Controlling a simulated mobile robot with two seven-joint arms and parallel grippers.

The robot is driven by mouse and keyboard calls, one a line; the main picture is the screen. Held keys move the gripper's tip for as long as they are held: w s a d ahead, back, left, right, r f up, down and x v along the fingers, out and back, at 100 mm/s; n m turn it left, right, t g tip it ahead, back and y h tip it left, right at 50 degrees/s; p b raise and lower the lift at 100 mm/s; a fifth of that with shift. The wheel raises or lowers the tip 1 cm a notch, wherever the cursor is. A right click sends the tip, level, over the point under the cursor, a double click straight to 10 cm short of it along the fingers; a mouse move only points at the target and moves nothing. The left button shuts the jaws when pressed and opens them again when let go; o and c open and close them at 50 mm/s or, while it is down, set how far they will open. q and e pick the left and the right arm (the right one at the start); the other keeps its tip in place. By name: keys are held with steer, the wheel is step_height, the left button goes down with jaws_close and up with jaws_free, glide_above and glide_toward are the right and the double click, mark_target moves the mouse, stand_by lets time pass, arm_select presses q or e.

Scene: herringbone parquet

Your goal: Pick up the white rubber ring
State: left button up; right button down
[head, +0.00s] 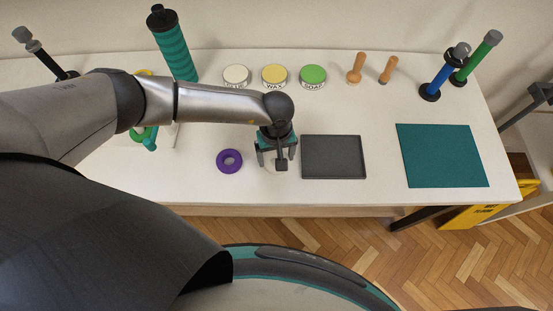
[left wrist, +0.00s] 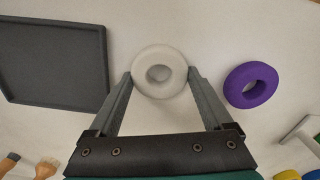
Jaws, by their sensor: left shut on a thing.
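The white rubber ring (left wrist: 143,62) lies between the two fingertips of my left gripper (left wrist: 161,73) in the left wrist view. The fingers touch its outer rim from both sides, and its hole is open in the middle. In the head view my left gripper (head: 277,160) points down at the white table top, between a purple ring and a dark tray. There the gripper covers most of the white ring. I cannot tell whether the ring still touches the table. My right gripper is not in view.
The purple ring (head: 221,164) lies just left of the gripper, and the dark grey tray (head: 334,157) just right. A teal mat (head: 441,155) is further right. Several round tins, including a green one (head: 313,76), wooden-handled tools (head: 356,67) and upright rollers (head: 441,75) stand along the back.

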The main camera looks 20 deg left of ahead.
arm_select(q)
steer(key=c, duration=0.3)
steer(key=shift+r, duration=0.15)
